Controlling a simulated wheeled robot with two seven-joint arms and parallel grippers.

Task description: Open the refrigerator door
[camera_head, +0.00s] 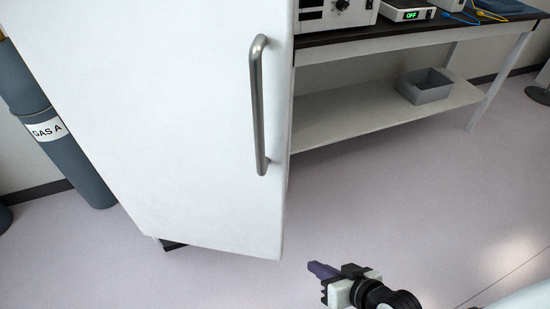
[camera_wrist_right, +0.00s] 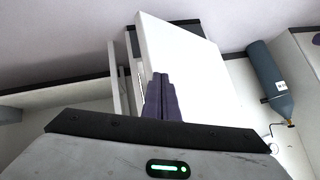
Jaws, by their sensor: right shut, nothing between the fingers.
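The white refrigerator door (camera_head: 170,110) fills the left and middle of the head view. Its vertical grey metal handle (camera_head: 257,110) is near the door's right edge. I cannot tell whether the door is fully closed. The white refrigerator (camera_wrist_right: 185,65) also shows in the right wrist view, beyond the fingers. My right gripper (camera_head: 318,270) is low in front of the door, to the right of its bottom corner. Its purple fingers (camera_wrist_right: 162,98) are shut with nothing between them, apart from the handle. My left gripper is not in view.
A dark-topped bench (camera_head: 420,33) with instruments stands to the right of the refrigerator. A grey bin (camera_head: 425,88) sits on its lower shelf (camera_head: 350,118). A blue-grey gas cylinder (camera_head: 70,155) stands at the left. The floor (camera_head: 400,190) in front of the bench is clear.

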